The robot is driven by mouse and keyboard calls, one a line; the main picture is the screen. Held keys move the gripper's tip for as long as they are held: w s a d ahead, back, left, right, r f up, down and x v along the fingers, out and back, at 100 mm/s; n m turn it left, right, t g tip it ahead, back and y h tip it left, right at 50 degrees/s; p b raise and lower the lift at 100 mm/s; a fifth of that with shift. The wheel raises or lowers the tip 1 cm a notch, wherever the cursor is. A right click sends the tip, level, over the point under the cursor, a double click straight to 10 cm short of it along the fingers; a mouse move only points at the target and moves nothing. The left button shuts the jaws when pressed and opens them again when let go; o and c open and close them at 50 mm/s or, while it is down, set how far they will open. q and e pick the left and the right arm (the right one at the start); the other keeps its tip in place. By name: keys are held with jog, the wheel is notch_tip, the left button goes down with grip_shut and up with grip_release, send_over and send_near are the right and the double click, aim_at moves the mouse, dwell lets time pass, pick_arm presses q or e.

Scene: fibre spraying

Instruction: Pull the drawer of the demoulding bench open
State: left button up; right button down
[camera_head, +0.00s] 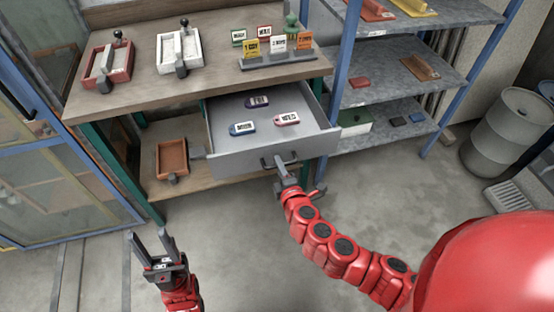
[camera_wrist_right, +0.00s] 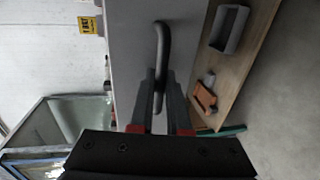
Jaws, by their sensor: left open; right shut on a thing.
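The grey drawer (camera_head: 225,156) of the wooden demoulding bench (camera_head: 130,92) stands pulled out toward me. Several small labelled tags lie inside it, among them a purple one (camera_head: 257,101), a blue one (camera_head: 242,128) and a red one (camera_head: 287,118). My right gripper (camera_head: 283,170) is at the drawer's dark handle (camera_head: 266,162). In the right wrist view the fingers (camera_wrist_right: 160,100) are shut around the handle bar (camera_wrist_right: 161,45). My left gripper (camera_head: 152,244) is open and empty, low in front of the bench and apart from it.
A red mould (camera_head: 105,72) and a white mould (camera_head: 182,58) stand on the bench top, with a stand of coloured cards (camera_head: 276,62). An orange tray (camera_head: 172,157) sits on the lower shelf. Blue-framed shelves (camera_head: 400,75) and a barrel (camera_head: 507,130) are at right. The floor in front is clear.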

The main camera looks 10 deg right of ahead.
jog(key=shift+s, duration=0.7)
jog(key=c, duration=1.2)
grip_release()
jog(key=shift+o, duration=0.2)
jog(key=shift+s, duration=0.1)
jog(key=p+v, duration=0.4)
jog(key=v, duration=1.3)
jog(key=shift+s, duration=0.1)
